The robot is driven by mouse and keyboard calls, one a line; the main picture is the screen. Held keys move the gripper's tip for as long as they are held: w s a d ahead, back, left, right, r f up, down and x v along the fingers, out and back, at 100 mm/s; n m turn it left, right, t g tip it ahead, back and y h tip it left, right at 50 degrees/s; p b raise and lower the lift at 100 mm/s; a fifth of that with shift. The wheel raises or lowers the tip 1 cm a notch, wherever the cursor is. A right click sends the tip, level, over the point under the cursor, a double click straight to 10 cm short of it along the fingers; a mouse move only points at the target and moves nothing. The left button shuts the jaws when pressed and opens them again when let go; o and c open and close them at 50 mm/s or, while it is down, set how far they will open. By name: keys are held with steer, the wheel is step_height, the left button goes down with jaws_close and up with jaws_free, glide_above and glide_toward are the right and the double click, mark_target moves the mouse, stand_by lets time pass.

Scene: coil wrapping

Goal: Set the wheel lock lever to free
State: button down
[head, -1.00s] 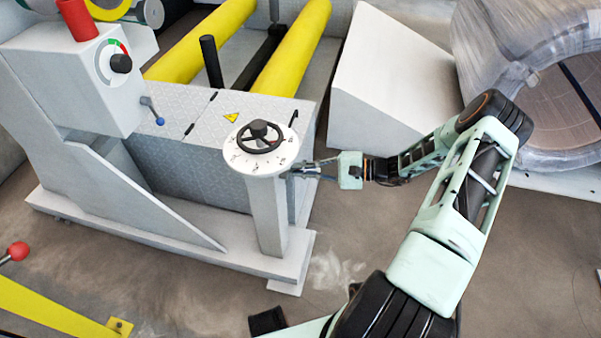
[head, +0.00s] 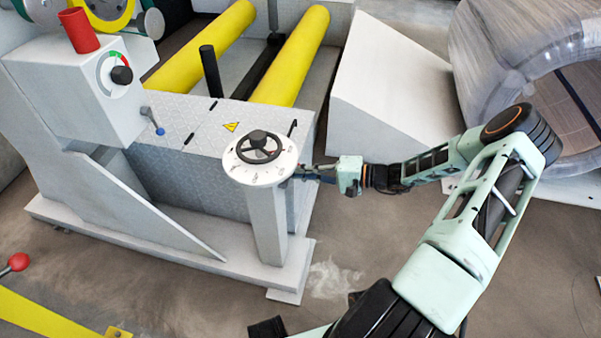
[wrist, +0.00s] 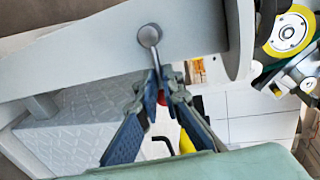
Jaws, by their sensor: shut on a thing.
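The wheel lock lever (wrist: 150,37) is a short grey lever with a round pivot on the side of the handwheel pedestal, seen in the wrist view. In the head view my gripper (head: 303,173) is at the right side of the pedestal (head: 266,220), just below the white dial plate (head: 243,176). The lever is too small and covered to make out there. A black handwheel (head: 258,147) sits on top of the dial plate.
A grey control box (head: 75,95) with a blue-knobbed lever (head: 159,131) stands left of the pedestal. Yellow rollers (head: 290,60) lie behind. A grey wedge block (head: 385,100) and a wrapped coil (head: 500,60) are at the right.

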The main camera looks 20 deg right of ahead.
steer(key=c, duration=2.1)
jaws_free()
steer(key=v, duration=1.2)
